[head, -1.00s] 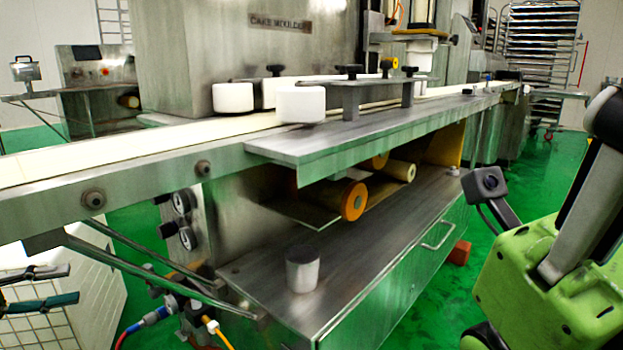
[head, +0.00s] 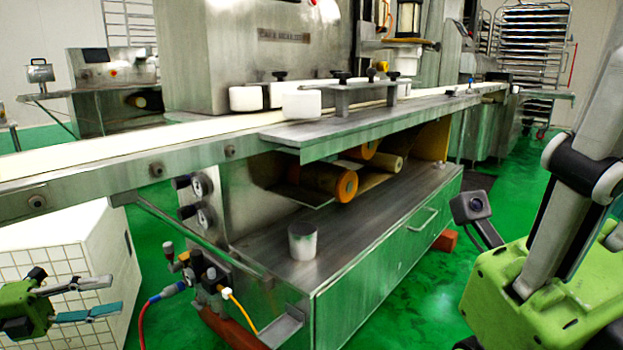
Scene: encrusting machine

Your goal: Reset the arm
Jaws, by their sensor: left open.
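My left gripper (head: 104,297) is at the lower left of the head view. Its two fingers, one dark and grey and one with a teal tip, are spread apart with nothing between them. It is in front of a white tiled box (head: 72,250) and left of the machine's valves and hoses. My right arm (head: 560,225), green and grey, rises at the right edge. Its gripper is outside the picture.
The steel machine with its white conveyor belt (head: 130,136) crosses the view. A grey cylinder (head: 302,241) stands on the steel cabinet (head: 385,248) below. Red and yellow hoses (head: 240,312) hang near the cabinet's left end. Green floor (head: 420,310) is clear between cabinet and right arm.

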